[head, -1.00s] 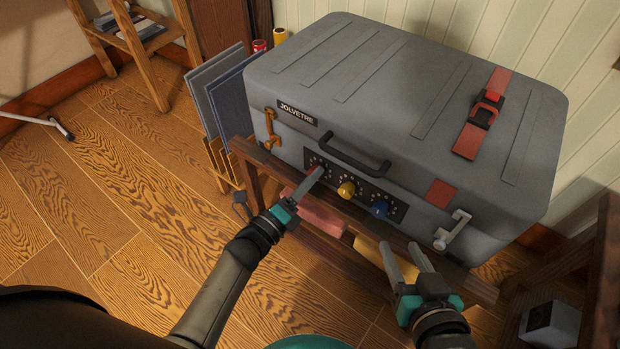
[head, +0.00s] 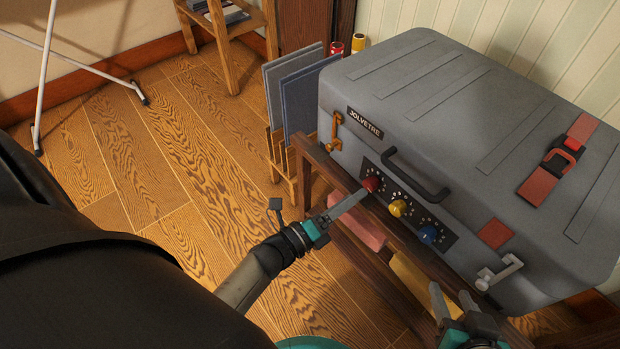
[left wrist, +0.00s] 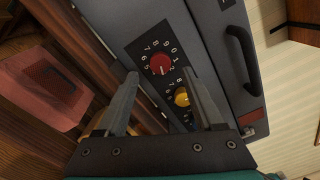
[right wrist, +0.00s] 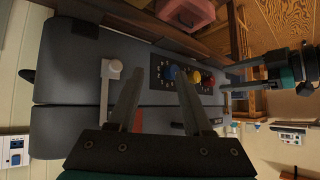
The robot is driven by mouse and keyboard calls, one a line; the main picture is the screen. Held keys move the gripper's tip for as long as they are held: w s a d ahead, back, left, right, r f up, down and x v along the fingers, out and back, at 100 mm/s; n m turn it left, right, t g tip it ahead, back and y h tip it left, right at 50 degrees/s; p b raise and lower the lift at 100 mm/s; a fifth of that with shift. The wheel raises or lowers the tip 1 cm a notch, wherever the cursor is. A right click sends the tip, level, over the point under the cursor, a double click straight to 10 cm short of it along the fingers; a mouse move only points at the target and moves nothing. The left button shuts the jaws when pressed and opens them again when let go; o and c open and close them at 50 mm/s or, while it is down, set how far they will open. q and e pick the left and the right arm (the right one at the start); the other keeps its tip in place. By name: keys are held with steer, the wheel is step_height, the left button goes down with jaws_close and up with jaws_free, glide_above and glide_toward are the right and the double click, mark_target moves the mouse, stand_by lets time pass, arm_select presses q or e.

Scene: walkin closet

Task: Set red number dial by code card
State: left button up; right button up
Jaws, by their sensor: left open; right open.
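The red dial (head: 371,184) is the leftmost of three dials on the dark panel on the front of the grey suitcase (head: 440,110). It also shows in the left wrist view (left wrist: 160,64), ringed by white digits; its setting is too small to read surely. My left gripper (head: 362,193) is open, its fingertips close to the red dial. In the left wrist view the dial appears between the spread fingers; contact cannot be told. My right gripper (head: 450,292) is open and empty, low in front of the suitcase's right part. I cannot identify a code card.
A yellow dial (head: 397,208) and a blue dial (head: 428,234) sit beside the red one. A black handle (head: 415,175), an orange latch (head: 335,132) and a white latch (head: 498,272) stick out from the suitcase. A white-legged stand (head: 45,75) is at left.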

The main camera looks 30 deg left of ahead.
arm_select(q)
steer(key=p+v, duration=0.2)
steer(key=v, duration=0.9)
arm_select(e)
steer(key=s+d+g+h, duration=0.2)
steer(key=s+d+g, duration=0.2)
steer(key=d, duration=0.1)
steer(key=shift+s+d+r+h, duration=0.2)
steer(key=shift+s+r+h, duration=0.1)
steer(key=shift+r, duration=0.1)
arm_select(q)
steer(key=shift+a, duration=0.1)
